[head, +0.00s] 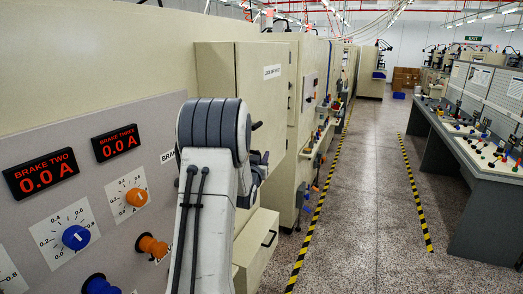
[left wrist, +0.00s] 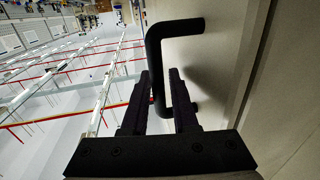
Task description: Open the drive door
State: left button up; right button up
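The drive door appears to be the tall beige cabinet front (head: 265,95) with a small white label, just beyond the control panel. My left gripper (head: 258,160) is at that front, partly hidden behind my own arm link. In the left wrist view, a black bar handle (left wrist: 156,65) stands out from the beige surface (left wrist: 215,60). The two fingers of my left gripper (left wrist: 160,85) lie on either side of the handle's long bar. They are apart, and a gap shows between the bar and the right finger. The door looks closed. My right gripper is in neither view.
The near panel (head: 90,180) carries red displays reading 0.0 A, dials and projecting knobs. A lower beige drawer front (head: 262,240) with a black handle sits under the door. The aisle floor (head: 370,200) to the right is clear; a console bench (head: 480,160) stands beyond it.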

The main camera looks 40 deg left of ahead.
pick_arm(q)
jog(key=shift+w+a, duration=0.1)
jog(key=shift+w, duration=0.2)
grip_shut()
dwell(1.3)
